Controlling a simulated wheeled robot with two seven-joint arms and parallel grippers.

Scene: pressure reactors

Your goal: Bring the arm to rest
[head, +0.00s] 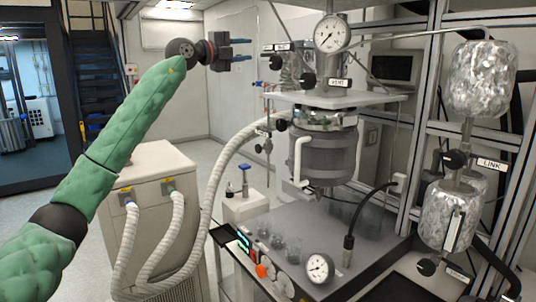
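My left arm, in a green padded cover, comes in from the left and reaches up to the top middle of the head view. My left gripper (246,50) points right, with its two dark fingers apart and nothing seen between them. It is in the air to the left of the reactor stand, apart from it in the picture. My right gripper is not in view.
A reactor vessel (328,152) hangs below a shelf with a pressure gauge (332,33). Foil-wrapped cylinders (482,78) stand at the right. A beige cabinet (150,243) with white hoses (226,160) stands at lower left. Open floor lies behind it.

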